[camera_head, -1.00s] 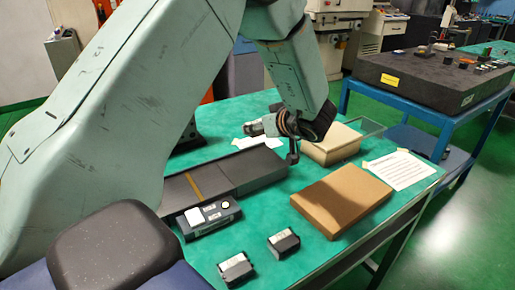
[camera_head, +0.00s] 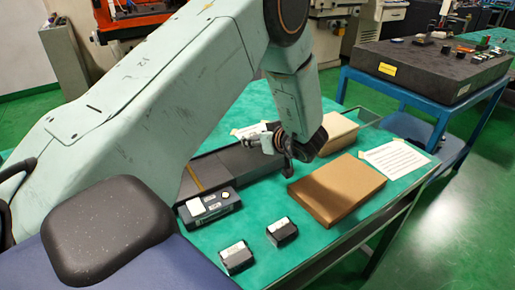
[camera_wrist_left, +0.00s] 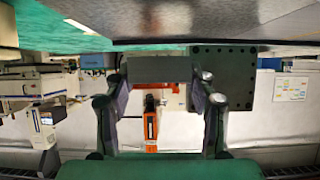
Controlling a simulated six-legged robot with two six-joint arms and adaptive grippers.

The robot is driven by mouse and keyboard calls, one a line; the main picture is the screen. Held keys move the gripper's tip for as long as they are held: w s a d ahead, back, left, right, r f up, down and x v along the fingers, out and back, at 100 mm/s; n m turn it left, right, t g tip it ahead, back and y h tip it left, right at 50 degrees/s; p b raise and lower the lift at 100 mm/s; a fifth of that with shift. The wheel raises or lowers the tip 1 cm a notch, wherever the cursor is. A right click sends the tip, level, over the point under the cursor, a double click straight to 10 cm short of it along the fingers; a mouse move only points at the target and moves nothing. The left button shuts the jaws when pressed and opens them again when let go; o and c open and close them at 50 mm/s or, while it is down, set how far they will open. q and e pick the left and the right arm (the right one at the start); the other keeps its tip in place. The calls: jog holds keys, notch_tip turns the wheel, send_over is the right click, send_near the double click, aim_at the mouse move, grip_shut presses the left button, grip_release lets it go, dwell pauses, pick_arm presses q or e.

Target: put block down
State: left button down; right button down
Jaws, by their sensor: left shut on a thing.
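My left gripper (camera_head: 282,150) hangs over the green table at the right end of a long dark tray (camera_head: 245,165), beside a brown box. In the left wrist view, my left gripper (camera_wrist_left: 160,80) has its two fingers on either side of a dark grey block (camera_wrist_left: 160,68) and is shut on it. The head view does not show the held block clearly. Two small dark blocks with pale labels, one on the left (camera_head: 237,257) and one on the right (camera_head: 282,232), stand apart at the table's front. My right gripper is not in view.
The brown box (camera_head: 337,188) and a beige box (camera_head: 335,134) lie on the table (camera_head: 320,238) right of the gripper. A paper sheet (camera_head: 393,158) and a dark device with a white button (camera_head: 208,207) are also there. A blue cart (camera_head: 420,95) stands behind.

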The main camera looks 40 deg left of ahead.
pick_arm(q)
notch_tip(320, 180, down, 2)
jog(key=shift+f, duration=0.5)
jog(key=shift+w, duration=0.1)
jog(key=shift+b, duration=0.3)
jog(key=c, duration=0.9)
grip_release()
jog(key=shift+s+f, duration=0.15)
jog(key=shift+s, duration=0.05)
jog(key=o, duration=0.5)
jog(key=shift+w, duration=0.1)
jog(key=shift+c, duration=0.2)
